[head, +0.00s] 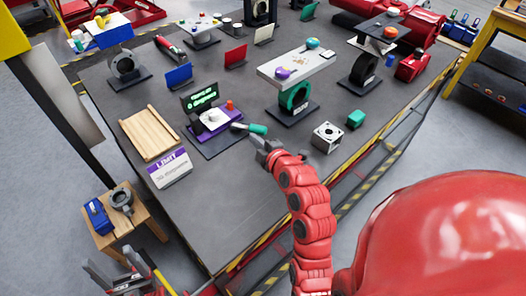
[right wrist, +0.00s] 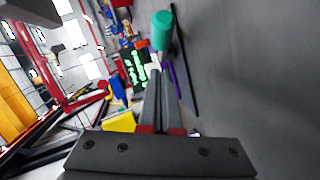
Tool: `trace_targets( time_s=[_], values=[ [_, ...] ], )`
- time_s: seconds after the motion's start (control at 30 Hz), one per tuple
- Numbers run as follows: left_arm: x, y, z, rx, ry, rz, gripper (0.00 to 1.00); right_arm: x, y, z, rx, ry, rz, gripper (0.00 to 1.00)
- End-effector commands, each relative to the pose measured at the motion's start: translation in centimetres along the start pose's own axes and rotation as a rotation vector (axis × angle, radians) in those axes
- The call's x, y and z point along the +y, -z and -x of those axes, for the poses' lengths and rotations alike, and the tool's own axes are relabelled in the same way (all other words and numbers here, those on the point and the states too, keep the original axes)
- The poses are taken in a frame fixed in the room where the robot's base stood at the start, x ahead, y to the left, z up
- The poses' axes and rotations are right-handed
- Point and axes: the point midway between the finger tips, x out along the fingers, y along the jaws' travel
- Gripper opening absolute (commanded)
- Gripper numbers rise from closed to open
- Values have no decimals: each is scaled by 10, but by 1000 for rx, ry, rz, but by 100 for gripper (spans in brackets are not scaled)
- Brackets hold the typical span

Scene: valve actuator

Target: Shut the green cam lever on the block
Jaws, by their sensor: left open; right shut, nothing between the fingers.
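The green cam lever (head: 257,129) sticks out to the right from the purple and grey block (head: 211,122), which stands on a dark plate. Its green grip also shows in the right wrist view (right wrist: 162,26), just beyond the fingertips. My right gripper (head: 256,141) is shut and empty close to the lever's grip, on its near side; I cannot tell whether they touch. Its fingers lie together in the right wrist view (right wrist: 161,70). My left gripper (head: 122,274) is open and empty at the bottom left, off the table and far from the block.
A dark display with green text (head: 201,97) stands behind the block. A wooden tray (head: 149,134) and a white and purple sign (head: 170,169) lie to its left. A silver cube (head: 326,137) and a green ring valve (head: 294,98) stand to the right. The table's front is clear.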

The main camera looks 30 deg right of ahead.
Motion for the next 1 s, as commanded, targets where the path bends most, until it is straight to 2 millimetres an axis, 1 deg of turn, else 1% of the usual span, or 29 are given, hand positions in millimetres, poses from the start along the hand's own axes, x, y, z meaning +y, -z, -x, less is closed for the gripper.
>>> trace_targets(
  time_s=[0.03, 0.2, 0.3, 0.7, 0.87, 0.97, 1.0],
  values=[
    [0, 1, -9, 0, 0, 0, 72, 4, -8, -3, -7, 4, -4, 0],
    [-1, 2, -15, 0, 0, 0, 72, 3, -21, -16, -6, 2, -4, 0],
    [-1, 3, -16, 0, 0, 0, 72, 3, -25, -20, -6, -2, -2, 0],
    [-1, 3, -16, -1, 0, 0, 72, 1, -28, -22, -5, 0, -2, 0],
    [0, 2, -9, 0, 0, 0, 72, 0, -29, -25, 0, -1, 0, 0],
    [0, -1, 2, 0, 0, 0, 72, -1, -31, -30, 11, 4, 6, 0],
    [0, -2, 9, -1, 0, 0, 72, -2, -33, -33, 18, 7, 8, 0]
  ],
)
